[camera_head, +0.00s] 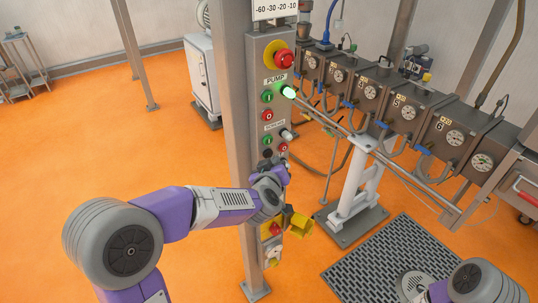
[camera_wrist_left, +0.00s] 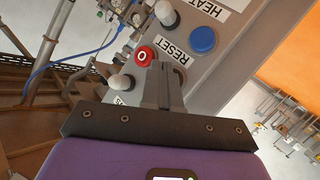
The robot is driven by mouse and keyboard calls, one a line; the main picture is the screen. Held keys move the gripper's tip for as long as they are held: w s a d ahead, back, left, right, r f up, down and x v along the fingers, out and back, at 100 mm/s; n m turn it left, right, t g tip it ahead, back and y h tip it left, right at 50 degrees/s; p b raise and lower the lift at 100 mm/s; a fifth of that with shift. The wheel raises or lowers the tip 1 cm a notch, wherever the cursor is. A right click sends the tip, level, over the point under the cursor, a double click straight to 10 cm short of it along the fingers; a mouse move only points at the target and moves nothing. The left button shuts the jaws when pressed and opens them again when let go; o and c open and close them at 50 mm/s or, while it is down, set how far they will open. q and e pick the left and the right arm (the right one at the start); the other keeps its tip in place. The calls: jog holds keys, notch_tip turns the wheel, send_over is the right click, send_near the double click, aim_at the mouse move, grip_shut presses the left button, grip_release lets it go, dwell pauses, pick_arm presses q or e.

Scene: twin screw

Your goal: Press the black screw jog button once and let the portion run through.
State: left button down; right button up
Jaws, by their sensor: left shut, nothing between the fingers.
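The control panel (camera_head: 257,120) stands on a grey post. A dark round button (camera_head: 267,154), which looks like the black jog button, sits low on it beneath a green button (camera_head: 267,141). My left gripper (camera_head: 280,172) is just below this row, close to the panel. In the left wrist view its fingers (camera_wrist_left: 167,72) are shut and empty, pointing at the panel beside the red O button (camera_wrist_left: 145,56) and the RESET label (camera_wrist_left: 173,49). I cannot see the black button there, nor tell whether the fingers touch the panel. My right gripper is out of view.
A lit green lamp (camera_head: 288,92) and a red emergency stop (camera_head: 284,59) are higher on the panel. A blue button (camera_wrist_left: 203,40) and a white lamp (camera_wrist_left: 121,82) flank the fingers. Barrel sections with gauges (camera_head: 405,112) run behind.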

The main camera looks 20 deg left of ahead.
pick_arm(q)
jog(key=shift+w, duration=0.1)
dwell(0.5)
jog(key=shift+w+a, duration=0.2)
jog(key=shift+a, duration=0.15)
jog(key=shift+w+a, duration=0.3)
jog(key=shift+a, duration=0.1)
dwell(0.9)
jog(key=shift+s+d, duration=0.55)
jog(key=shift+d, duration=0.2)
jog(key=s+d, duration=0.1)
jog(key=d, duration=0.1)
jog(key=s+d+p, duration=0.1)
jog(key=s+d, duration=0.1)
dwell(0.4)
